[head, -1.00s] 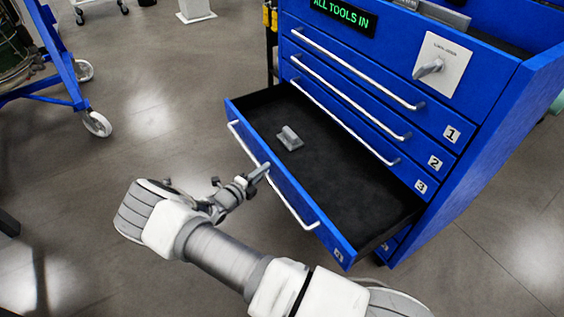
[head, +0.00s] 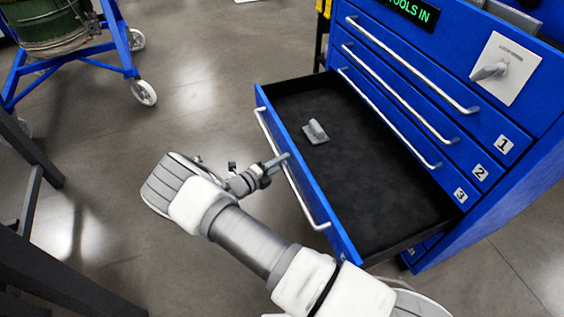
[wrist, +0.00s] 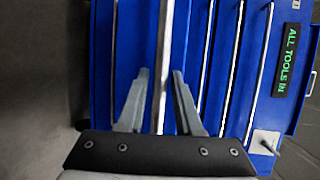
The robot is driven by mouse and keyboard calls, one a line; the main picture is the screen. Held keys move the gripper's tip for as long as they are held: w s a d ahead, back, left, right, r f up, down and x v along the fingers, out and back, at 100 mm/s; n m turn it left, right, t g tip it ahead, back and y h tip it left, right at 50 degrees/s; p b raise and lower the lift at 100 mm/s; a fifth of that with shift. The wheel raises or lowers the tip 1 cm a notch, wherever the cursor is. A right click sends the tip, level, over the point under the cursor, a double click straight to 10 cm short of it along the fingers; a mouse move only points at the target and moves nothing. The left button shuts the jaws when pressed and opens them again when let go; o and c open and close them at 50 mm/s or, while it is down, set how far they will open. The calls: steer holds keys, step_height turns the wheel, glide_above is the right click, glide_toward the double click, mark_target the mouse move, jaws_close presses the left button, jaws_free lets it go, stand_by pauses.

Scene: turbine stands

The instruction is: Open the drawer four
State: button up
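Drawer four (head: 339,243), the lowest visible pulled-out drawer of the blue cabinet, stands well open in the head view. Its number label is hidden. Its black floor (head: 375,175) holds a small grey object (head: 315,132). The drawer's silver bar handle (head: 308,207) runs along the front. My gripper (head: 284,157) is at the middle of this handle. In the wrist view, the fingers (wrist: 161,72) stand apart, one on each side of the handle bar (wrist: 163,40), with narrow gaps showing between bar and fingers.
Drawers one, two and three (head: 425,118) above are shut. A grey switch on a white plate (head: 503,68) is on the cabinet front. A blue wheeled stand (head: 105,70) is at upper left, a dark frame (head: 40,255) at lower left. Floor (head: 170,110) left of the drawer is clear.

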steer(key=shift+o, duration=0.7)
steer(key=p+v, duration=0.3)
steer(key=v, duration=1.4)
steer(key=shift+r, duration=0.15)
steer(key=shift+s+a, duration=0.1)
steer(key=shift+s, duration=0.05)
